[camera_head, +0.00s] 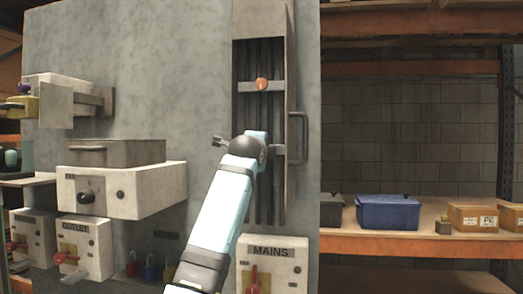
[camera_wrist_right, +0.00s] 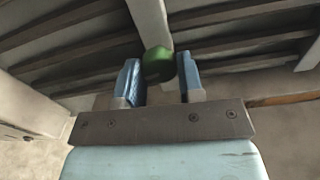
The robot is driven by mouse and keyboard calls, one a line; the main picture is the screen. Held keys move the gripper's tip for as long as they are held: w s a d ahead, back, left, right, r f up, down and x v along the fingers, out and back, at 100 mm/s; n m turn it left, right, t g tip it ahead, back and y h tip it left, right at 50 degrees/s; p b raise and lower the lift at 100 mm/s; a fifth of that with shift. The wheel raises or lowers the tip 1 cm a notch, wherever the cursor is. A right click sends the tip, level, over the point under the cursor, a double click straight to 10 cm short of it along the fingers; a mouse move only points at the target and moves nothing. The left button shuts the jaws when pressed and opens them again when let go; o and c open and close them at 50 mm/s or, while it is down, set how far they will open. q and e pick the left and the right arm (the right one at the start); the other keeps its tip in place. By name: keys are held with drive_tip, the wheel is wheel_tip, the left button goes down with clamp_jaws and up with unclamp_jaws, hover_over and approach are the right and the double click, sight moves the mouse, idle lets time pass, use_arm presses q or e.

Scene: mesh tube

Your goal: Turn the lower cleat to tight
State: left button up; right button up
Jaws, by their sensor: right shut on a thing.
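The lower cleat (camera_head: 279,150) is a pale bar across dark vertical runs inside an open wall cabinet; my right arm covers most of it in the head view. In the wrist view its green knob (camera_wrist_right: 158,62) sits between the two blue pads of my right gripper (camera_wrist_right: 160,80), which is shut on it. The pale bar (camera_wrist_right: 149,20) shows behind the knob. How far the knob is turned cannot be told. My left gripper is not in view.
The cabinet door (camera_head: 292,110) stands open to the right, with a handle (camera_head: 299,137). A MAINS box (camera_head: 285,266) is below. Switch boxes (camera_head: 125,190) project at the left. A shelf at the right holds a blue bin (camera_head: 388,213) and boxes.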

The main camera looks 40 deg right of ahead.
drive_tip(key=shift+f+m, duration=0.1)
drive_tip(key=shift+m, duration=0.9)
drive_tip(key=o, duration=0.9)
drive_tip(key=b+v, duration=0.4)
drive_tip(key=v, duration=1)
drive_tip(key=shift+w, duration=0.1)
